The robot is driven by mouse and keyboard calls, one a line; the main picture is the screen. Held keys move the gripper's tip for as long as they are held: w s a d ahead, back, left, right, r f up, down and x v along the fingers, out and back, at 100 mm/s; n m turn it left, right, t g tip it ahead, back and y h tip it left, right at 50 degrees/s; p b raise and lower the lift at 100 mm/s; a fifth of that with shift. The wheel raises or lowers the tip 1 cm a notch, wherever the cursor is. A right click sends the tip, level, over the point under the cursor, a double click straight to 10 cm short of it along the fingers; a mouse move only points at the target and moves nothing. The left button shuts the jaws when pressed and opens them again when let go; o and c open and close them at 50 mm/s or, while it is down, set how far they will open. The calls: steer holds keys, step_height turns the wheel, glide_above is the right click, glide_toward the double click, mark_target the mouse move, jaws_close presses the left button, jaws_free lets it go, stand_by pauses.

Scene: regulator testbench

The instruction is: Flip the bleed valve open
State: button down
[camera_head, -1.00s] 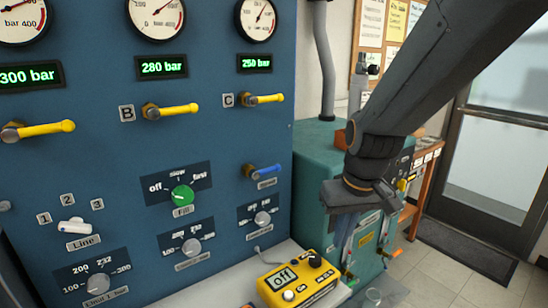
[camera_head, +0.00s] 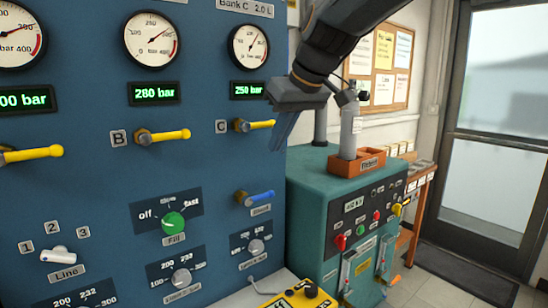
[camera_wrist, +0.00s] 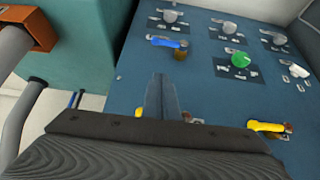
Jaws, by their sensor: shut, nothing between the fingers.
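The bleed valve is taken to be the blue lever (camera_head: 258,197) low on the right of the blue panel; its small label is hard to read. Its handle points right, roughly level. The blue lever also shows in the wrist view (camera_wrist: 167,42), beyond my fingertips. My gripper (camera_head: 279,143) is shut and empty, fingers pointing down. In the head view it appears above and right of the blue lever, apart from it, beside the tip of yellow lever C (camera_head: 255,125). In the wrist view my fingers (camera_wrist: 163,88) partly cover a yellow lever.
Yellow lever B (camera_head: 163,136) and a green Fill knob (camera_head: 174,223) are on the panel (camera_head: 100,185) to the left. A grey knob (camera_head: 256,246) sits below the blue lever. A teal cabinet (camera_head: 305,190) with an orange tray (camera_head: 357,165) stands right of the panel.

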steer(key=p, duration=0.2)
glide_above(260, 197)
steer(key=d, duration=0.2)
step_height(260, 197, down, 7)
steer(key=shift+w+f+p, duration=0.2)
steer(key=shift+f, duration=0.9)
steer(key=shift+w+f+p, duration=0.15)
steer(key=shift+f, duration=0.95)
steer(key=shift+f+b, duration=0.1)
steer(key=shift+b, duration=0.25)
